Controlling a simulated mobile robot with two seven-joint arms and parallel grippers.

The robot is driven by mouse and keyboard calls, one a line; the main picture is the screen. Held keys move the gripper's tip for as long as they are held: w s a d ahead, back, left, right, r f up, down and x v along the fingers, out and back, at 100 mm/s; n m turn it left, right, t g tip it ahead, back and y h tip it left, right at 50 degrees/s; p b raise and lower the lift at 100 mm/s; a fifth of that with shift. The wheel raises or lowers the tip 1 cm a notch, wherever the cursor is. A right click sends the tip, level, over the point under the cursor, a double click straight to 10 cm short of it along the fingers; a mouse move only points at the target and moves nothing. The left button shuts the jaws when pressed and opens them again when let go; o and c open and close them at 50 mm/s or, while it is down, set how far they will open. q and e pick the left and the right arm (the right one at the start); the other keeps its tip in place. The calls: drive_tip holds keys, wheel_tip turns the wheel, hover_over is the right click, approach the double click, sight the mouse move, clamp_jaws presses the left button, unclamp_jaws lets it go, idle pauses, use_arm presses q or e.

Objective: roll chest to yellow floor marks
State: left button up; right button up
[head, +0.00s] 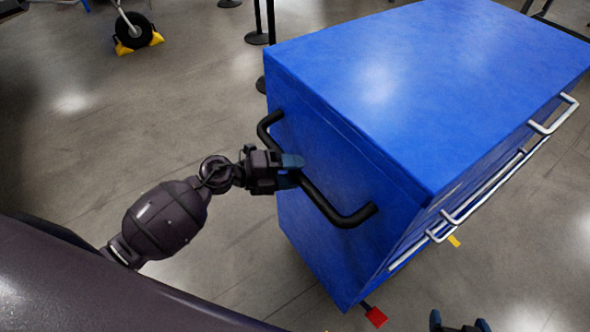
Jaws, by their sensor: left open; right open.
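The blue chest (420,80) fills the right side of the head view, with a black bar handle (335,208) on its near left side and silver drawer handles on its right side. My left gripper (291,170) is at the middle of the black handle, its open fingers at the bar; I cannot tell if they touch it. My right gripper (459,322) is open at the bottom edge, apart from the chest. The chest's wheels are hidden.
A red tab (376,317) sticks out low at the chest's near corner. A black wheel (133,30) with yellow chocks (156,38) stands at the upper left. Black posts (257,37) stand behind the chest. The grey floor left of the chest is clear.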

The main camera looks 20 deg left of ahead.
use_arm(q)
drive_tip(key=shift+w+d, duration=0.15)
drive_tip(key=shift+d, duration=0.15)
use_arm(e)
drive_tip(key=shift+w, duration=0.2)
drive_tip(key=shift+w+r, duration=0.15)
drive_tip(key=shift+w, duration=0.05)
use_arm(q)
drive_tip(key=c, duration=1)
use_arm(e)
drive_tip(key=shift+s, duration=0.15)
